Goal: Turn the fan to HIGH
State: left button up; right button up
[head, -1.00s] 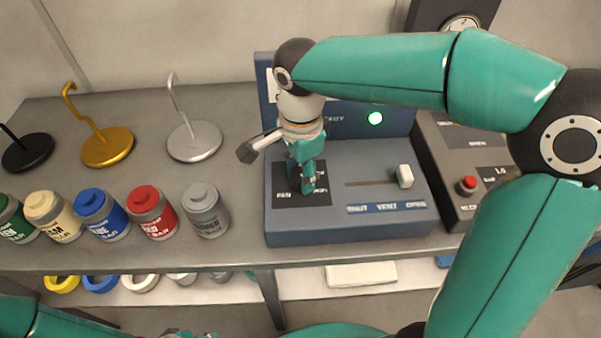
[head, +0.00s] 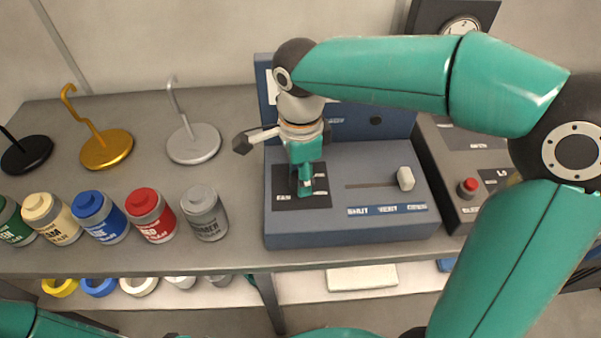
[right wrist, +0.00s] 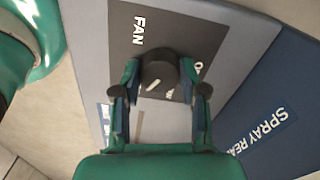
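The fan knob (right wrist: 158,72) is a round black dial with a white pointer mark, on a dark plate (head: 318,200) lettered FAN on the blue control box (head: 350,232). My right gripper (right wrist: 160,78) points down at it, with one finger on each side, shut on the knob. In the head view the right gripper (head: 305,190) hides most of the knob. Parts of the setting labels are covered by the knob and fingers, so I cannot read which setting the pointer is at. My left gripper does not show; only part of my left arm is at the bottom left.
The box also has a white slider (head: 405,178) and a dark lamp (head: 376,121) on its back panel. A grey box with a red button (head: 468,186) stands to the right. Several paint jars (head: 150,214) and hook stands (head: 193,144) are to the left.

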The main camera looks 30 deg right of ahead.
jog(key=o, duration=0.4)
jog(key=shift+r, duration=0.15)
notch_tip(320, 180, up, 12)
jog(key=shift+w+f, duration=0.1)
jog(key=shift+f, duration=0.05)
dwell(0.7)
